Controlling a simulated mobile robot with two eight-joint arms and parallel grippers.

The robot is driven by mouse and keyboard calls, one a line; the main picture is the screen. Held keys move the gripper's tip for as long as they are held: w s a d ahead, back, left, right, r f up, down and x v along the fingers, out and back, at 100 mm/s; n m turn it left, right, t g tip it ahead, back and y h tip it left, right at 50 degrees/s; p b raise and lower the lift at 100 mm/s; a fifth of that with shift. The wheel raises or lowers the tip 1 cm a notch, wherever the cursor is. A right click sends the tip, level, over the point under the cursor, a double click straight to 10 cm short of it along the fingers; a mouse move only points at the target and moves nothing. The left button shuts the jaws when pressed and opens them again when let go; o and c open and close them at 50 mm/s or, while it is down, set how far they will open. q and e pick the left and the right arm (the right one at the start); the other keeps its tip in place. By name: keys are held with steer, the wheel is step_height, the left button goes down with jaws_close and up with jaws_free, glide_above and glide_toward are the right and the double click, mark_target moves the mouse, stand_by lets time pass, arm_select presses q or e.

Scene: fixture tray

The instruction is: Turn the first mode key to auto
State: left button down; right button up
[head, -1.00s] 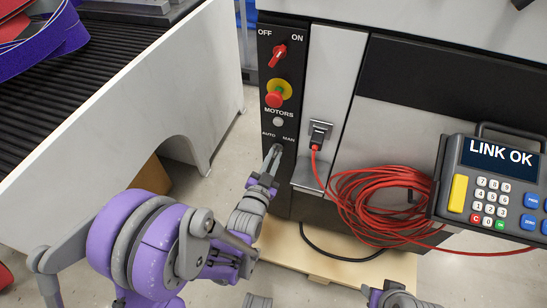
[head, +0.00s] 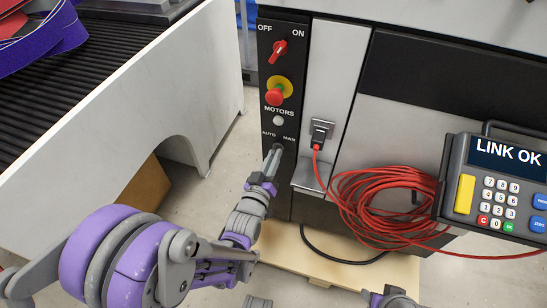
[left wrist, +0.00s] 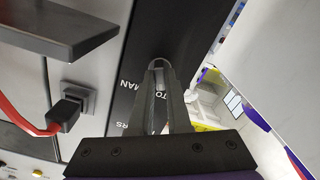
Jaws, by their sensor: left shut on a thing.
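The black control panel (head: 268,185) stands upright at the middle of the head view. Its lower key switch sits under the AUTO and MAN labels (head: 278,137). My left gripper (head: 273,153) reaches up to that switch and is shut on the mode key, which the fingers mostly hide. In the left wrist view my left fingertips (left wrist: 159,68) close around the key (left wrist: 158,63) against the panel. Part of the AUTO label shows between the fingers and MAN beside them. I cannot tell the key's exact angle. Only a piece of my right arm shows at the bottom edge.
Above are a red OFF/ON switch (head: 279,50), a red stop button (head: 276,95) and a round light (head: 278,120). A plug (head: 319,132) and coiled red cable (head: 385,205) lie right. A keypad unit (head: 497,185) reads LINK OK. A conveyor (head: 110,125) stands left.

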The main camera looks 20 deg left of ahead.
arm_select(q)
steer(key=shift+n, duration=0.5)
steer(key=c, duration=0.9)
jaws_free()
steer(key=shift+o, duration=0.2)
steer(key=s, duration=1)
steer(key=shift+s+a, duration=0.15)
steer(key=shift+s, duration=0.25)
steer(key=shift+f, duration=0.1)
